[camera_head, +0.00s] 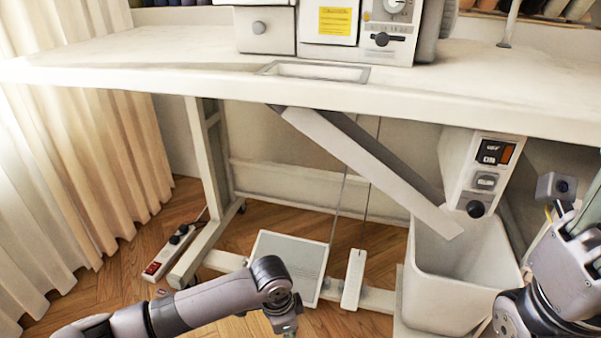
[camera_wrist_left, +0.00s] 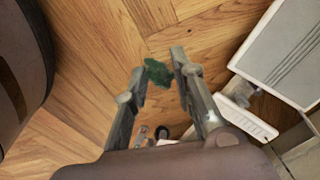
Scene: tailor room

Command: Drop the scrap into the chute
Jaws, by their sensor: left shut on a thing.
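The scrap (camera_wrist_left: 158,72) is a small dark green piece between the fingertips of my left gripper (camera_wrist_left: 160,66), seen in the left wrist view over the wooden floor. The left gripper is shut on it. In the head view my left gripper (camera_head: 286,326) is low, below the table and cut by the bottom edge; the scrap cannot be made out there. The chute (camera_head: 370,165) is a grey sloped channel under the table. It runs from below the framed opening (camera_head: 367,75) in the tabletop down to a white bin (camera_head: 455,299). My right arm is at the right edge; its fingers are not clear.
The white table (camera_head: 140,62) carries a sewing machine (camera_head: 375,38) behind the opening. A control box (camera_head: 487,165) hangs under the table at the right. A foot pedal (camera_head: 285,262) and a power strip (camera_head: 168,252) lie low. A curtain (camera_head: 85,170) hangs left.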

